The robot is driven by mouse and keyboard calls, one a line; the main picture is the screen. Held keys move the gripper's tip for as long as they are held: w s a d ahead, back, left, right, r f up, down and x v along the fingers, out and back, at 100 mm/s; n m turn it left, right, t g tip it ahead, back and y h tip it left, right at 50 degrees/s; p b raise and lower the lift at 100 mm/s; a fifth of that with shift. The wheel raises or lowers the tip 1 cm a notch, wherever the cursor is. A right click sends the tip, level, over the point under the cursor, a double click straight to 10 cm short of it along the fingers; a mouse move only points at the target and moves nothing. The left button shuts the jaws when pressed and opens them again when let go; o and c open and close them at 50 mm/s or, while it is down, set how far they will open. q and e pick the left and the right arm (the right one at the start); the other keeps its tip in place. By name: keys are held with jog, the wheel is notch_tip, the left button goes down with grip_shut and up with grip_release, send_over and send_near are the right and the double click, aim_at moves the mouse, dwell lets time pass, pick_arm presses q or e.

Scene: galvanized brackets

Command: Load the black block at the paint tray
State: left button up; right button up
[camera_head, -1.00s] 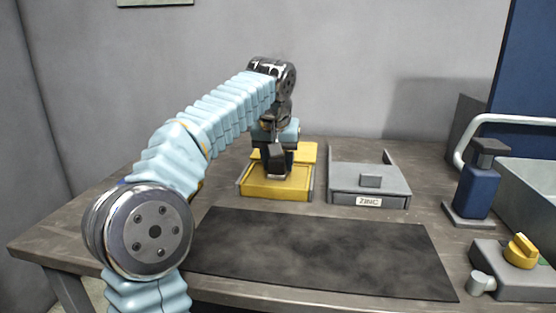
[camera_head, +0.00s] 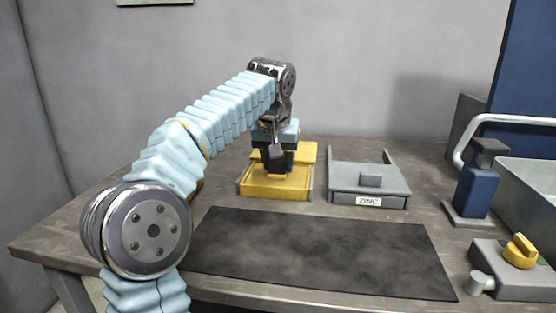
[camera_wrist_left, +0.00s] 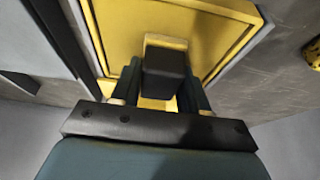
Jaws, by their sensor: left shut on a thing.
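The yellow tray (camera_head: 262,191) lies at the back middle of the bench, with a small raised yellow block (camera_head: 278,177) on its near part. My left gripper (camera_head: 277,162) points down over it. It is shut on the black block (camera_head: 275,155), which looks slightly tilted. In the left wrist view, the black block (camera_wrist_left: 165,76) is between the dark fingers, over the yellow tray (camera_wrist_left: 130,22), and partly covers the yellow raised block (camera_wrist_left: 165,41). I cannot tell whether the black block touches the tray. My right gripper is not in view.
A grey tray labelled ZINC (camera_head: 345,196) stands just right of the yellow one. A dark mat (camera_head: 320,250) lies clear in front. At right are a blue post (camera_head: 477,190), a yellow knob on a grey base (camera_head: 521,250) and a grey bin (camera_head: 530,185).

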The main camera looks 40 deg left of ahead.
pick_arm(q)
notch_tip(320, 180, up, 3)
jog(key=p, duration=0.3)
jog(key=shift+f, duration=0.1)
jog(key=shift+r, duration=2.05)
